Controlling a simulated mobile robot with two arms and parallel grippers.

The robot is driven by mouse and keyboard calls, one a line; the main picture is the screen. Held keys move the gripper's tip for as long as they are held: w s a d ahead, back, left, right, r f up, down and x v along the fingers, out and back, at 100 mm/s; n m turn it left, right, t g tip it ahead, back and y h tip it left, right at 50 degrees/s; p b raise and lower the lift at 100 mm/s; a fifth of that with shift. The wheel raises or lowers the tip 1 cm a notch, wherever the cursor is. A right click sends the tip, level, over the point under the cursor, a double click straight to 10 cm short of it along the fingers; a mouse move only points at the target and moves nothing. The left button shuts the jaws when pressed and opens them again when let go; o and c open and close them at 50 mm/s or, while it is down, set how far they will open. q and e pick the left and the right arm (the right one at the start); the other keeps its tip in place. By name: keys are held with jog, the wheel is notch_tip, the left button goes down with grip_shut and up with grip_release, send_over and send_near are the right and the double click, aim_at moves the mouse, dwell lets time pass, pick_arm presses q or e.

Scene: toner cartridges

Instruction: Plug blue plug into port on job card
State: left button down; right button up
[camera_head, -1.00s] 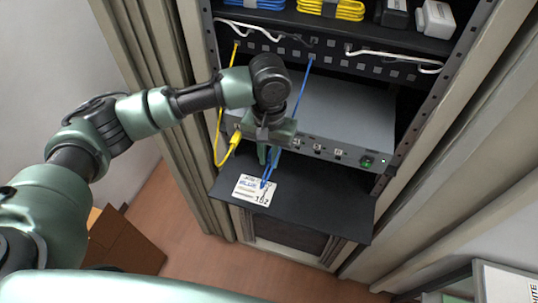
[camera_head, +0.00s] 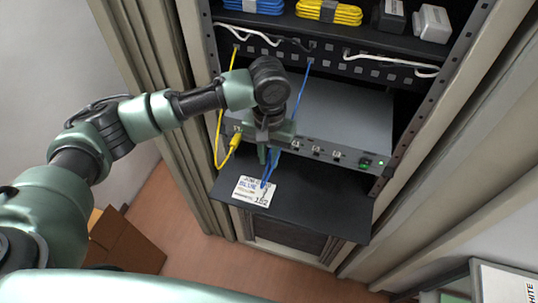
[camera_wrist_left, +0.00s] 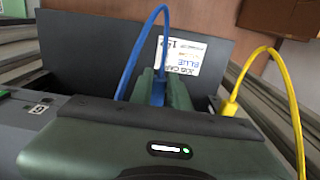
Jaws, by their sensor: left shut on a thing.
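My left gripper (camera_head: 268,158) is in front of the grey device (camera_head: 335,112), above the black shelf. In the left wrist view its fingers (camera_wrist_left: 162,92) are shut around the blue plug end of the blue cable (camera_wrist_left: 128,75). The plug itself is mostly hidden between the fingers. In the head view the blue cable (camera_head: 301,88) runs up to the patch panel. The job card (camera_head: 253,191) lies on the shelf and reads BLUE with a number I cannot read surely. Ports (camera_head: 317,151) line the device front; those behind the gripper are hidden. My right gripper is not in view.
A yellow plug (camera_head: 234,141) sits at the device's left front, close to my gripper, its cable looping at the left. The black shelf (camera_head: 325,205) is clear right of the card. Rack posts flank both sides. A cardboard box (camera_head: 122,243) stands on the floor.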

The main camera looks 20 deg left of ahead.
pick_arm(q)
jog(key=shift+w, duration=1)
dwell(0.7)
jog(key=c, duration=1.3)
grip_release()
